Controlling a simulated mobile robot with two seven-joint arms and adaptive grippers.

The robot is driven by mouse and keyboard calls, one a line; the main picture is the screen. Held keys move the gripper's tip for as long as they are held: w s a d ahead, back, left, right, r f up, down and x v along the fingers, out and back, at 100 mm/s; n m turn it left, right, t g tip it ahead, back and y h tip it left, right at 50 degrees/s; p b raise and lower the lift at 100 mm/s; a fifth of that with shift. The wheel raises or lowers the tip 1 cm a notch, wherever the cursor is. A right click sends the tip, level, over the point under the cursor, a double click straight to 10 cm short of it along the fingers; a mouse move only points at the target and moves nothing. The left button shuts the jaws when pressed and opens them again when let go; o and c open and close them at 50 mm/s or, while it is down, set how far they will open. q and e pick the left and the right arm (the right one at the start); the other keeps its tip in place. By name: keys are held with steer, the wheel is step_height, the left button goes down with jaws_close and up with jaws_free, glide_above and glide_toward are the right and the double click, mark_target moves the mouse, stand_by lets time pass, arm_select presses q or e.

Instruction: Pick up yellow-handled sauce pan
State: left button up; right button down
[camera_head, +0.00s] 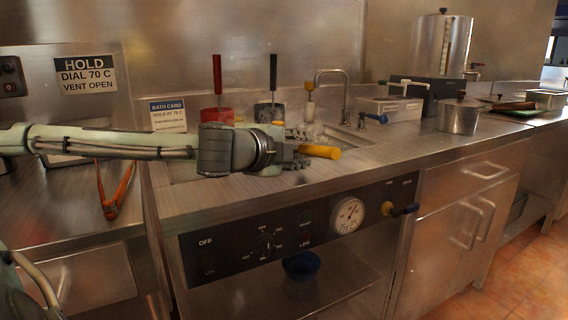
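A yellow handle (320,151) sticks out to the right over the steel counter, just beyond the end of my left gripper (296,160). It looks like the handle of the yellow-handled sauce pan; the pan body is not clearly visible and may be hidden behind my wrist and gripper. My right gripper is not in view.
A faucet (345,95) is behind. A lidded pot (459,116) stands right. Front counter right of the handle is clear.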

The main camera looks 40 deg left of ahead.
mark_target(306, 151)
arm_select(q)
steer(key=shift+w+d+f, duration=0.1)
steer(key=shift+w+f, duration=0.1)
steer(key=shift+w, duration=0.3)
steer(key=shift+w+f, duration=0.1)
steer(key=shift+w, duration=0.2)
steer(key=shift+w+a+f, duration=0.25)
steer(key=shift+w+a, duration=0.1)
steer(key=shift+w, duration=0.25)
steer(key=shift+w+d+b, duration=0.15)
steer(key=shift+w+b, duration=0.15)
steer(key=shift+w, duration=0.2)
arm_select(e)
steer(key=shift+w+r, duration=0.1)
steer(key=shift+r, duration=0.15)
arm_select(q)
steer(key=shift+c, duration=0.3)
jaws_close()
steer(key=shift+w+r, duration=0.1)
steer(key=shift+r, duration=0.15)
